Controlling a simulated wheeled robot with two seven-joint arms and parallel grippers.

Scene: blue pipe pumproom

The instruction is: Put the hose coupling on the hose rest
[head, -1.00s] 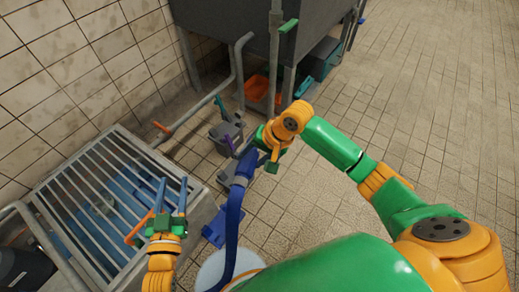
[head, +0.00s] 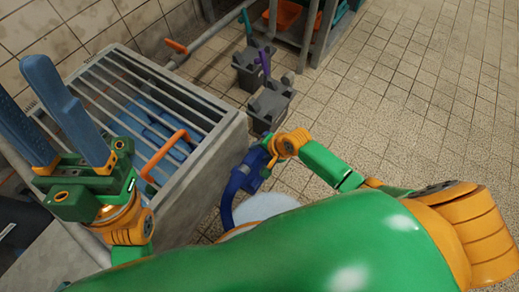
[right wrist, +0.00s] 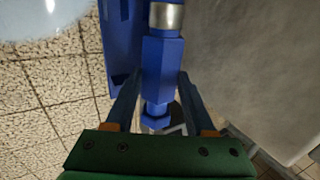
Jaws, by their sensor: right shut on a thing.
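The blue hose coupling (right wrist: 162,68), with a metal collar, is between the fingers of my right gripper (right wrist: 158,95) in the right wrist view. In the head view my right gripper (head: 270,152) holds the coupling low beside the grated basin, and the blue hose (head: 228,203) curves down from it. My left gripper (head: 28,85) is raised at the left with its two blue fingers apart and empty. A flat blue piece (right wrist: 116,45) shows beside the coupling in the right wrist view. I cannot tell whether it is the hose rest, which I cannot make out in the head view.
A concrete basin (head: 222,150) with a metal grate and an orange handle (head: 165,152) stands at left. Grey bins (head: 270,103) stand beyond my right gripper. A pale round shape (head: 265,206) lies on the floor near me. The tiled floor at right is clear.

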